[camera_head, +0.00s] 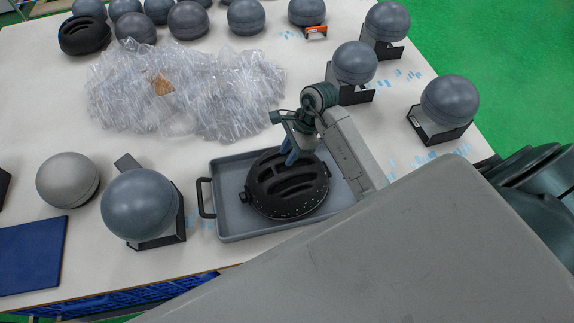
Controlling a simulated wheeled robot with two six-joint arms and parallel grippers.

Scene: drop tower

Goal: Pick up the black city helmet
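The black city helmet (287,196) has long vents in its shell and lies in a grey tray (228,178) with a black handle on its left side. My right gripper (291,156) is at the helmet's upper edge, with a bluish fingertip overlapping the shell in the picture. I cannot tell whether it touches the helmet or whether its fingers are apart. Its wrist and arm hide part of the tray's right side. My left gripper is not in view.
Grey balls on black stands, one at left (138,203) and another at right (448,100), flank the tray. Crumpled clear plastic (190,90) lies behind it. A dark helmet (84,34) sits at the back left. A blue panel (32,256) lies front left.

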